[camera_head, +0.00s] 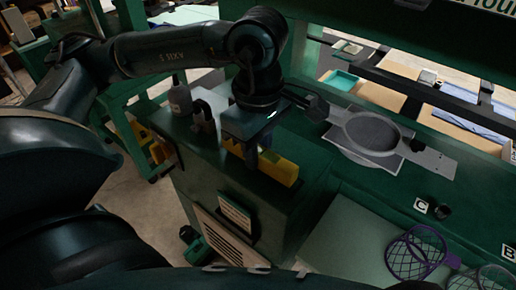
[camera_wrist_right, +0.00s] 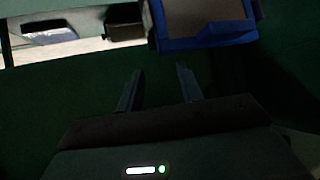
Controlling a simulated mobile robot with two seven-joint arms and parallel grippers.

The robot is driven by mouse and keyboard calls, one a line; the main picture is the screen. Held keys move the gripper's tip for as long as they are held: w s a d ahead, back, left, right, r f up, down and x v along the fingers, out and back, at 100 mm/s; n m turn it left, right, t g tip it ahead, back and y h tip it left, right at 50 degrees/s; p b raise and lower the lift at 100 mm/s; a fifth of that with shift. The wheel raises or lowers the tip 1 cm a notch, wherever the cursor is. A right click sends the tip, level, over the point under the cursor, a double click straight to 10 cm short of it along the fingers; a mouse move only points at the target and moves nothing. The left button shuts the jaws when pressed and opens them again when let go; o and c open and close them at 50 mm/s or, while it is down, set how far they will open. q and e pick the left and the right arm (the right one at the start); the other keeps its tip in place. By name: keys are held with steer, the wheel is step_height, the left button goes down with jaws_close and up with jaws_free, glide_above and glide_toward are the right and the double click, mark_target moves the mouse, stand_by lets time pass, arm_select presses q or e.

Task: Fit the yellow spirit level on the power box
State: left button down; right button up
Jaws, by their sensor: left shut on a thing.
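The yellow spirit level (camera_head: 283,172) is a yellow bar at the top of a green cabinet-like box (camera_head: 285,206), which I take to be the power box. My left gripper (camera_head: 259,153) comes down from above and is shut on the level near its middle, hiding part of it. The level lies roughly flat, at or just above the box top; I cannot tell whether it touches. My right gripper (camera_wrist_right: 159,85) shows in the right wrist view with its two fingers apart and nothing between them.
A dark grey bottle (camera_head: 180,99) and a small dark item stand left of the level. A grey plate with a round dish (camera_head: 372,133) lies to the right. Purple and green mesh baskets (camera_head: 416,254) are at the lower right. A blue-edged bin (camera_wrist_right: 207,42) shows in the right wrist view.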

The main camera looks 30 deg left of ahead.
steer(key=shift+w, duration=0.25)
arm_select(q)
steer(key=shift+f, duration=0.15)
steer(key=shift+f+b, duration=0.25)
steer(key=shift+b, duration=0.2)
arm_select(e)
steer(key=shift+f, duration=0.25)
arm_select(q)
steer(key=shift+r, duration=0.1)
arm_select(e)
steer(key=shift+r, duration=0.1)
arm_select(q)
steer(key=c, duration=1.1)
jaws_free()
